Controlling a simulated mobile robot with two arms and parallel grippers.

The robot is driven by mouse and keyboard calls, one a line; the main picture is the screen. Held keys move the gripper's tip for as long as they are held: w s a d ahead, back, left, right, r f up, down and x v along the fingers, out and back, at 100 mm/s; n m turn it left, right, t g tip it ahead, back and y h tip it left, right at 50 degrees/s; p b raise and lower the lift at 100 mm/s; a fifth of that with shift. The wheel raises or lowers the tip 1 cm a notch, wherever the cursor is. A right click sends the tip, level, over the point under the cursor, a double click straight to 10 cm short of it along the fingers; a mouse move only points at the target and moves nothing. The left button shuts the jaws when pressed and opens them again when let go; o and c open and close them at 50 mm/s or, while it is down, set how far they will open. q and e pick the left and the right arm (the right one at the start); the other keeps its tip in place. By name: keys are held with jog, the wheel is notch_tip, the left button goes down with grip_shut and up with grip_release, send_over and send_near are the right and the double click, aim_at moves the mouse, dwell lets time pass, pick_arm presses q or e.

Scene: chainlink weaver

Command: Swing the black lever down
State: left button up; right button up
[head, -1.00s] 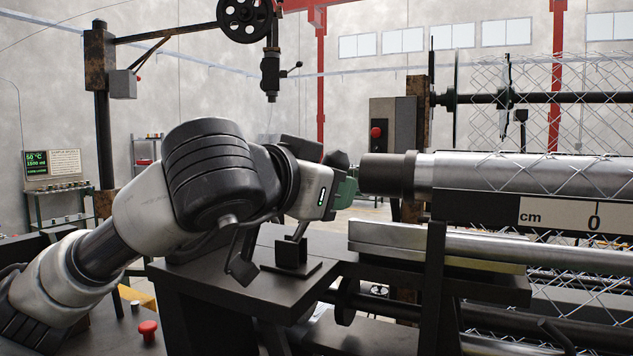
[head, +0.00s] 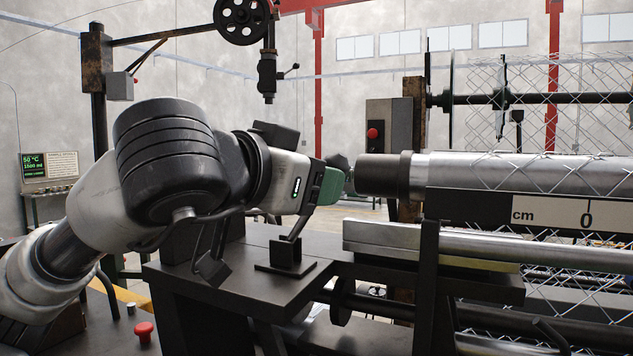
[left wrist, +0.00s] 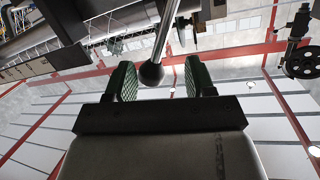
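My left gripper (head: 336,186) has green finger pads and reaches in from the left, just short of the dark end of the big roller. In the left wrist view my left gripper (left wrist: 160,70) is open. A black ball knob (left wrist: 151,74) on a thin silver rod (left wrist: 163,32) shows between its two fingers, with a gap on both sides, nearer the left finger. In the head view a dark rounded piece (head: 339,162), seemingly the same knob, shows just behind the green finger; the rest of the lever is hidden there. My right gripper is in neither view.
The roller (head: 382,174) and a ruler bar (head: 470,206) lie right of the gripper. A dark machine table (head: 225,283) with a small black bracket (head: 286,252) is below it. A red button (head: 144,332) is at the lower left.

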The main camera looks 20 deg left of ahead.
pick_arm(q)
jog(key=v, duration=0.9)
jog(key=shift+d+r, duration=0.15)
jog(key=shift+d, duration=0.1)
dwell(0.3)
jog(key=shift+s, duration=0.1)
jog(key=shift+s, duration=0.1)
jog(key=b+v, duration=0.2)
jog(key=v, duration=0.8)
jog(key=shift+s, duration=0.3)
jog(key=shift+a+r, duration=0.1)
